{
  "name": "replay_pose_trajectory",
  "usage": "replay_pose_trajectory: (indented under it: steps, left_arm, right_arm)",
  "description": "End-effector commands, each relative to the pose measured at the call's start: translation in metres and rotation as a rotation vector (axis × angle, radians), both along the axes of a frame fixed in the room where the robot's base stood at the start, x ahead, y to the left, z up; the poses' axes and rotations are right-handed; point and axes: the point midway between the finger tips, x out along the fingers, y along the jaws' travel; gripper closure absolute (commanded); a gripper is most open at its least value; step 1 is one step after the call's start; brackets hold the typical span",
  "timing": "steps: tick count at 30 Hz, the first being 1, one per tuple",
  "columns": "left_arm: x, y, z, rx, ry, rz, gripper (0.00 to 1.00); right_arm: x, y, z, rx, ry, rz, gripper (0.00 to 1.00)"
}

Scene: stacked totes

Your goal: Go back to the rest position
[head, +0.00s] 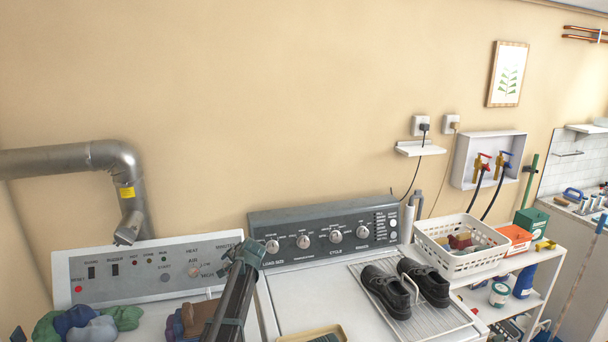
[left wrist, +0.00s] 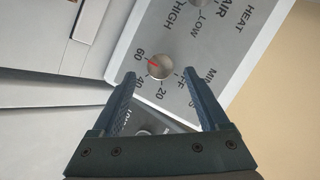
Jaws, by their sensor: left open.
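My left gripper (head: 240,254) reaches up from the bottom of the head view, over the gap between the two machines and in front of the dryer panel's right end. In the left wrist view my left gripper (left wrist: 163,78) is open, its two dark fingers spread with nothing held. A round silver timer knob (left wrist: 160,67) with a red mark shows between the fingertips, the mark pointing to the upper left near 60. I cannot tell whether the fingers touch it. My right gripper is not in view.
Black shoes (head: 405,288) sit on a wire rack (head: 450,312). A white basket (head: 462,262) is at right.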

Motion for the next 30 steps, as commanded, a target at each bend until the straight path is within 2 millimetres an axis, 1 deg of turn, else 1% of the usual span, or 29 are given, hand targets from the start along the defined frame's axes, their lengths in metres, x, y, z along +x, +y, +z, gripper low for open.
replay_pose_trajectory:
  steps: [1,5,6,7,15,18,24,30]
  left_arm:
    - [0.007,0.005,-0.012,0.000,0.000,0.001,0.22]
    - [0.019,0.014,-0.025,0.000,0.000,0.002,0.22]
    - [0.018,0.015,-0.016,-0.042,-0.013,0.027,0.22]
    - [0.017,0.015,-0.014,-0.082,-0.025,0.051,0.22]
    - [0.015,0.019,-0.014,-0.442,-0.129,0.268,0.22]
    - [0.015,0.020,-0.015,-0.583,-0.170,0.351,0.22]
    - [0.014,0.023,-0.017,-0.841,-0.244,0.506,0.22]
    - [0.013,0.024,-0.018,-1.021,-0.295,0.613,0.22]
  right_arm:
    - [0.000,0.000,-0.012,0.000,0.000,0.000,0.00]
    - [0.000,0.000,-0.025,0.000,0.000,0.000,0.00]
    - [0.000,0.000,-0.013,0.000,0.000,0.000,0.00]
    - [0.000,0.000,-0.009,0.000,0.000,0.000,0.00]
    - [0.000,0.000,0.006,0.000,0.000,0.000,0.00]
    - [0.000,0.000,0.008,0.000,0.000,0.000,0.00]
    - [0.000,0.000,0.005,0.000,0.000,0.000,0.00]
    - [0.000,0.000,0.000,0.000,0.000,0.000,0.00]
